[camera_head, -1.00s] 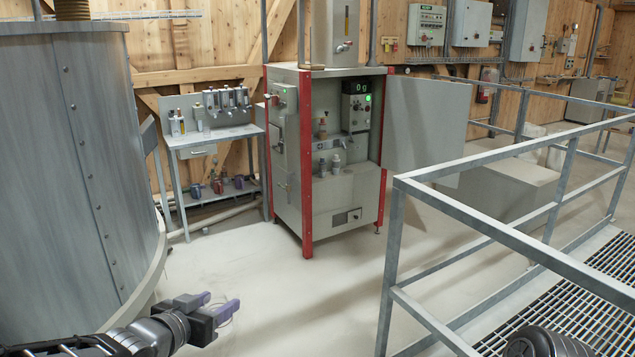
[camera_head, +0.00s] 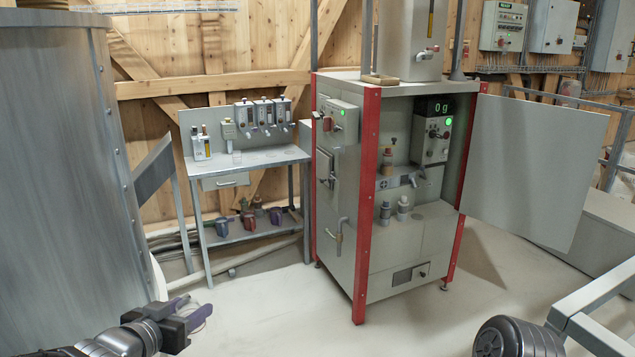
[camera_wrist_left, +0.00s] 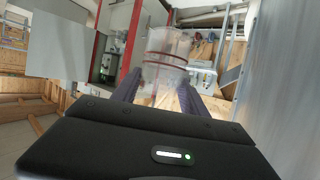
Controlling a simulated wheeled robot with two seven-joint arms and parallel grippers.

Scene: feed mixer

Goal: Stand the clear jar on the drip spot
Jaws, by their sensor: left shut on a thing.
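The clear jar (camera_wrist_left: 166,52) shows in the left wrist view as a see-through cylinder with a dark red line around it. My left gripper (camera_wrist_left: 160,88) is shut on it, with a purple finger on each side. In the head view my left gripper (camera_head: 190,311) is low at the left, above the floor and well short of the side table. There the jar is only a faint outline between the fingers. I cannot make out the drip spot for certain. My right gripper is not in view.
A side table (camera_head: 262,160) with several dispensers (camera_head: 264,113) stands at the back. A red-framed cabinet (camera_head: 337,240) stands right of it, its door (camera_head: 545,165) swung open. A large grey tank (camera_head: 65,170) fills the left. A railing (camera_head: 590,305) is at the right; the floor between is clear.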

